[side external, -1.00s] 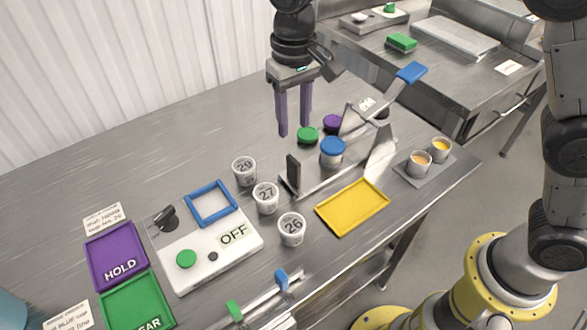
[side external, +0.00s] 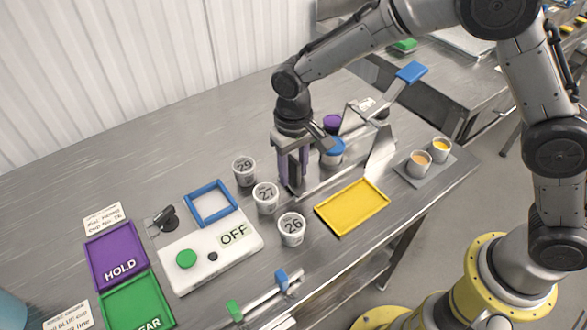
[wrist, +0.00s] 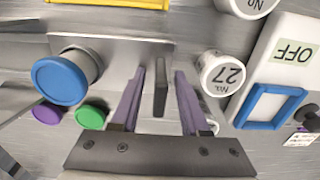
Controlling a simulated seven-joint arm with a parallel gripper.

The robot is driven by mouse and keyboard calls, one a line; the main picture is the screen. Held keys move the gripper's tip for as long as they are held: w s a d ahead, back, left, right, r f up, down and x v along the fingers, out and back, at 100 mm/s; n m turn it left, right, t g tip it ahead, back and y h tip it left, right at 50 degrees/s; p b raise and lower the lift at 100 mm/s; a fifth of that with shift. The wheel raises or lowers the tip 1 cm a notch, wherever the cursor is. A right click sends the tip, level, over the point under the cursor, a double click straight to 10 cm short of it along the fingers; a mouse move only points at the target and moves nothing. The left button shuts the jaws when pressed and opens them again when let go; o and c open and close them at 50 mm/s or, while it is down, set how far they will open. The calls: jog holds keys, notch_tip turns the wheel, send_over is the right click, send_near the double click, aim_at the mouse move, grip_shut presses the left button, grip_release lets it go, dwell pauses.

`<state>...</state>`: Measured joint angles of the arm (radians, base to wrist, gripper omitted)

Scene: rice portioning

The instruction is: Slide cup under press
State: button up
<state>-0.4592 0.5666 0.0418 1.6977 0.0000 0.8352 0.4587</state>
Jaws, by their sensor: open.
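The cup with a blue lid (side external: 333,148) stands on the metal press base (side external: 330,180); its blue lid is at the left of the wrist view (wrist: 60,80). The press has a raised lever with a blue handle (side external: 411,72). A dark upright tab (wrist: 161,86) stands at the left end of the base. My gripper (side external: 292,182) is low over that end, open, pointing down. In the wrist view its purple fingers (wrist: 160,82) lie on either side of the tab, with gaps showing. The tab is mostly hidden by the fingers in the side view.
Cups marked 29 (side external: 244,171), 27 (side external: 265,198) and 26 (side external: 292,229) stand close to my gripper's left and front. A yellow tray (side external: 352,207) lies in front of the press. Purple (wrist: 47,112) and green (wrist: 91,116) lids sit behind the blue-lidded cup.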

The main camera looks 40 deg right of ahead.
jog(key=shift+f, duration=0.1)
grip_shut()
dwell(1.4)
